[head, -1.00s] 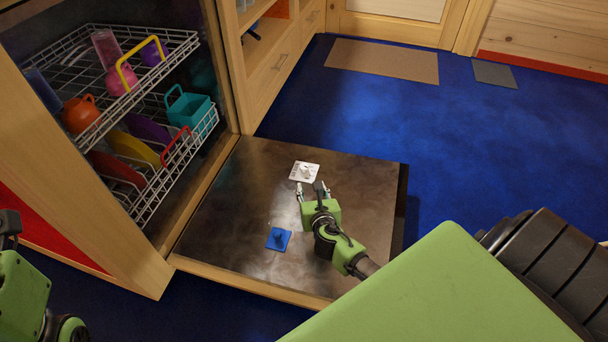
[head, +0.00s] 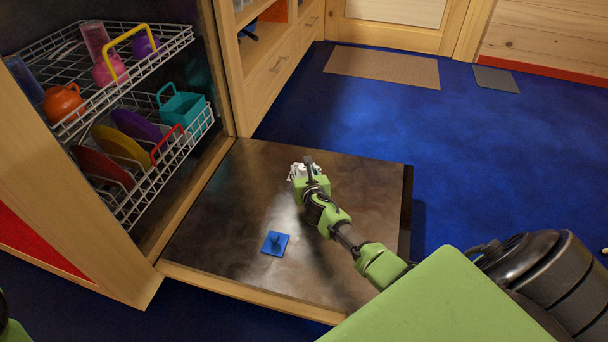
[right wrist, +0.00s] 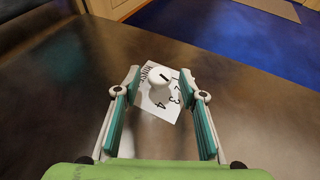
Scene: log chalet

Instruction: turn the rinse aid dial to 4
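The rinse aid dial (right wrist: 160,77) is a white knob with a dark mark, on a white plate (right wrist: 158,112) printed with numbers; 2, 3 and 4 can be read. The plate lies on the inside of the open dishwasher door (head: 350,200). My right gripper (right wrist: 165,84) is open, with its fingertips on either side of the knob and apart from it in the right wrist view. In the head view the right gripper (head: 305,170) covers most of the plate. My left gripper is out of view; only a sliver of green arm shows at the lower left.
A blue square with a knob (head: 275,243) is on the door nearer me. The dishwasher's racks (head: 150,75) hold colourful dishes at the left. Drawers (head: 270,70) stand behind the door. Blue floor is free at the right.

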